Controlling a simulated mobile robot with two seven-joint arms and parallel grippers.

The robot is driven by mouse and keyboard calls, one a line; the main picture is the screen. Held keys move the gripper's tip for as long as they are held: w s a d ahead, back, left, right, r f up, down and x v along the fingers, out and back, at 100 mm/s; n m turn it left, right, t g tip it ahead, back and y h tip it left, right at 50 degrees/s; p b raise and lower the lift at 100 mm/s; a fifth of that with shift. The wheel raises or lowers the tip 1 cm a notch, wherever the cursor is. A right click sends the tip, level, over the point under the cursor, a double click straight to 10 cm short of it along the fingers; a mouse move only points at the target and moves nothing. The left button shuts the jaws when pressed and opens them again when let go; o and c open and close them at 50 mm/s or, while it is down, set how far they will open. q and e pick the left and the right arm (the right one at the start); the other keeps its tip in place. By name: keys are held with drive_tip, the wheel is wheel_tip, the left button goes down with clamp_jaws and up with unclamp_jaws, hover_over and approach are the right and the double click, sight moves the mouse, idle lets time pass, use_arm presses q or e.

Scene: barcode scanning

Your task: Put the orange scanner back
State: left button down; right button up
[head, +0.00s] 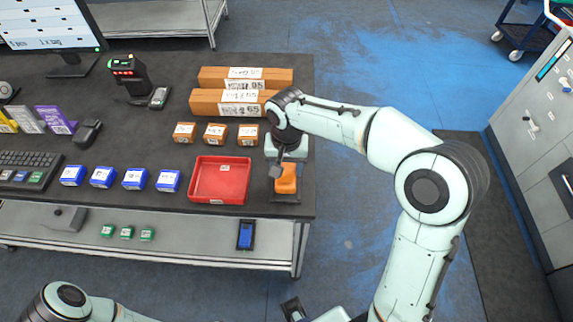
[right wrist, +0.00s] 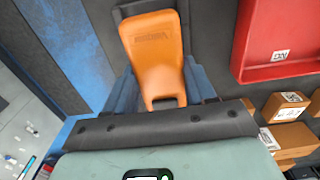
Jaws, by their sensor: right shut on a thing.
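The orange scanner (head: 286,179) is at the right end of the dark table, over a dark flat holder (head: 286,198). My right gripper (head: 282,163) is shut on it from the far side. In the right wrist view the orange scanner (right wrist: 152,48) lies between the blue-grey fingers, its broad end over the dark holder (right wrist: 130,10). Whether the scanner rests fully on the holder or hovers just above it, I cannot tell.
A red tray (head: 219,198) stands just left of the scanner. Small orange boxes (head: 215,133) and long cardboard boxes (head: 243,78) lie farther back. Blue boxes (head: 134,179) line the front left. The table's right edge (head: 314,150) is close to the scanner, with open floor beyond.

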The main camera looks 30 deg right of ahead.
sight(286, 169)
use_arm(q)
drive_tip(key=shift+s+f, duration=0.1)
drive_tip(key=shift+f, duration=0.1)
use_arm(e)
drive_tip(key=shift+f, duration=0.3)
drive_tip(key=o, duration=1.5)
drive_tip(key=shift+c, duration=0.2)
drive_tip(key=shift+r, duration=0.35)
use_arm(q)
drive_tip(key=r, duration=0.1)
drive_tip(key=w+r+p, duration=0.1)
drive_tip(key=r+p, duration=0.1)
drive_tip(key=shift+w, duration=0.25)
use_arm(e)
wheel_tip(286, 169, up, 13)
drive_tip(key=shift+f, duration=0.2)
drive_tip(key=shift+f, duration=0.1)
